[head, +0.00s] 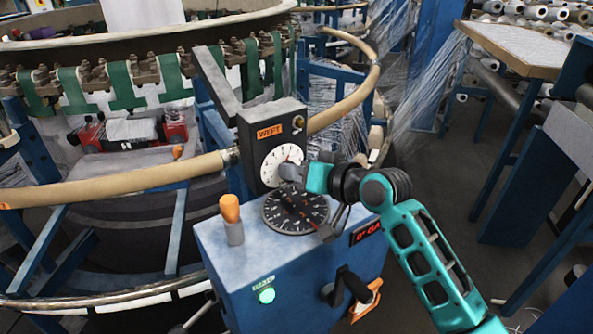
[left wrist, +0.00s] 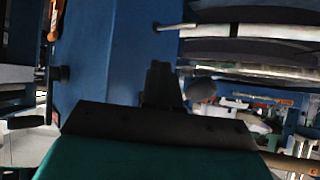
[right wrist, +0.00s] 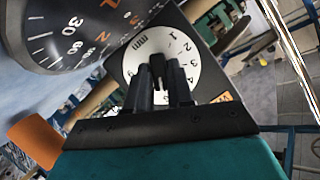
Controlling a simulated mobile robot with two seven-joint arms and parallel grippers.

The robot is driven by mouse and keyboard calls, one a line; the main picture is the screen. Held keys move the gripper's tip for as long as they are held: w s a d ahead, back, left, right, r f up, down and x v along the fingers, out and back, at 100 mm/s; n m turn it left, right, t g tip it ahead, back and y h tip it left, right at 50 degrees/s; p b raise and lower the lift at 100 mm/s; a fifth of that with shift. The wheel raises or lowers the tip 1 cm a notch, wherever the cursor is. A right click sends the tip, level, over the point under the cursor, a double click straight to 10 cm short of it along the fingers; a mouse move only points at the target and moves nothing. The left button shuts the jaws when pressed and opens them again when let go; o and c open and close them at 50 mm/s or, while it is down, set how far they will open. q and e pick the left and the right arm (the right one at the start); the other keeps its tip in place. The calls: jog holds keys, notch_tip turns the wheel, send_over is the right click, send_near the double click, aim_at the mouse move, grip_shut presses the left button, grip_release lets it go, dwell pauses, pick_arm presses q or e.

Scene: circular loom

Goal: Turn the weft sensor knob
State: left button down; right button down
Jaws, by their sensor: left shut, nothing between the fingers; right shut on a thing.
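The weft sensor is a dark box (head: 262,128) with an orange WEFT label (head: 269,131) and a white numbered dial (head: 276,166). My right gripper (head: 290,173) reaches the dial from the right. In the right wrist view its two dark fingers (right wrist: 160,82) are shut on a small dark knob (right wrist: 157,62) at the middle of the white dial (right wrist: 185,55), which is marked mm. The fingers hide part of the knob and the lower dial. My left gripper (left wrist: 163,88) shows in the left wrist view, its dark fingers together and empty, beside a blue panel (left wrist: 115,55).
A tan hoop (head: 120,186) runs round the loom beside the sensor.

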jog(key=c, duration=1.1)
grip_release()
jog(key=shift+s+d, duration=0.1)
jog(key=p+v, duration=0.1)
jog(key=v, duration=1.1)
jog(key=shift+s+d+r, duration=0.15)
jog(key=shift+s+d, duration=0.05)
jog(key=shift+d, duration=0.05)
